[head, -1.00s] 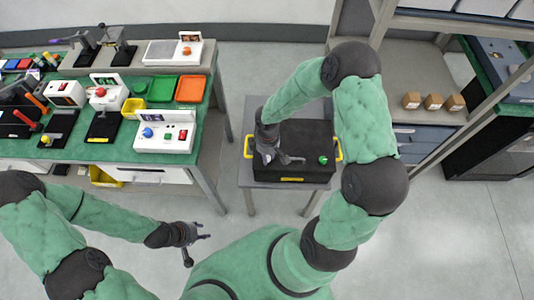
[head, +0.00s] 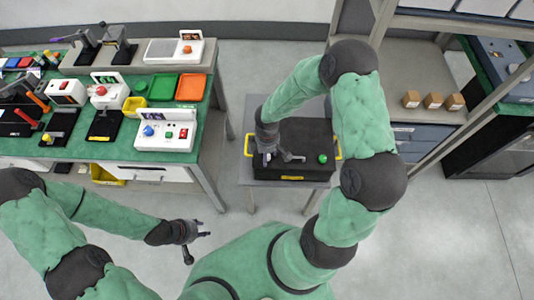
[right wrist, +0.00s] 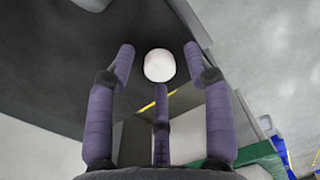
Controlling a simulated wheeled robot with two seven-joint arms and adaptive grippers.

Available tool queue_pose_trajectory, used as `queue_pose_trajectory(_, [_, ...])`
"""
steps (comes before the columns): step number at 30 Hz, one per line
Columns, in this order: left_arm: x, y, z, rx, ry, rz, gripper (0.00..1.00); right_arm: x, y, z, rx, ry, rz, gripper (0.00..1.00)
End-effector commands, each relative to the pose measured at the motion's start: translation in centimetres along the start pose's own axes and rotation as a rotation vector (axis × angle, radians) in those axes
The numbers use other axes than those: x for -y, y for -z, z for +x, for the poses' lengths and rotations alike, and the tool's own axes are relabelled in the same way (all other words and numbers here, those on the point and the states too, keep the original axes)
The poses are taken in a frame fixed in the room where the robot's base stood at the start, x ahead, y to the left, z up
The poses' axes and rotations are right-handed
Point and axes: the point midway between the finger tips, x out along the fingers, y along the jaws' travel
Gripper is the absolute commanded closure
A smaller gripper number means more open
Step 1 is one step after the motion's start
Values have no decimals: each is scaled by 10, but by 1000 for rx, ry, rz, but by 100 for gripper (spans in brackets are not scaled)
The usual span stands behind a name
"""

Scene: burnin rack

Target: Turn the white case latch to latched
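The black case (head: 305,142) rests on a small grey table, with a yellow handle on each side and a green knob (head: 323,158) on top. My right gripper (head: 266,156) is over the left part of its lid. In the right wrist view, a round white knob (right wrist: 159,66), likely the white latch, lies just beyond my spread right fingers (right wrist: 160,75). Gaps show between the knob and the fingers, so it is not gripped. Its turned position cannot be told. My left gripper (head: 196,244) is open and empty above the floor, away from the case.
A grey lever-like part (head: 289,156) shows beside my right gripper on the lid. A green-topped workbench (head: 125,150) with several devices and trays stands at the left. A shelf with several small brown boxes (head: 433,101) stands at the right. Floor is clear between bench and table.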

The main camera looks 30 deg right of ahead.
Motion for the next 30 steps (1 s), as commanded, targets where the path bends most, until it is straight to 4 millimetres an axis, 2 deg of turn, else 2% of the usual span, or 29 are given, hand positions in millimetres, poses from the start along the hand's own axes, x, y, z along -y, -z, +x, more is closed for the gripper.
queue_pose_trajectory(7, [0, 0, 0, 0, 0, 0, 60, 0, 0, -1, 1, 0, 1, 48])
queue_pose_trajectory(11, [0, 0, 0, 0, 0, 0, 60, -1, 0, -9, 0, -2, 1, 48])
queue_pose_trajectory(14, [0, 0, 0, 0, 0, 0, 60, -2, 0, -23, -1, -5, 1, 48])
queue_pose_trajectory(24, [0, 0, 0, 0, 0, 0, 60, -1, 1, -89, -2, -4, 1, 48])
queue_pose_trajectory(30, [0, 0, 0, 0, 0, 0, 60, 0, 0, -113, 0, -2, 0, 48])
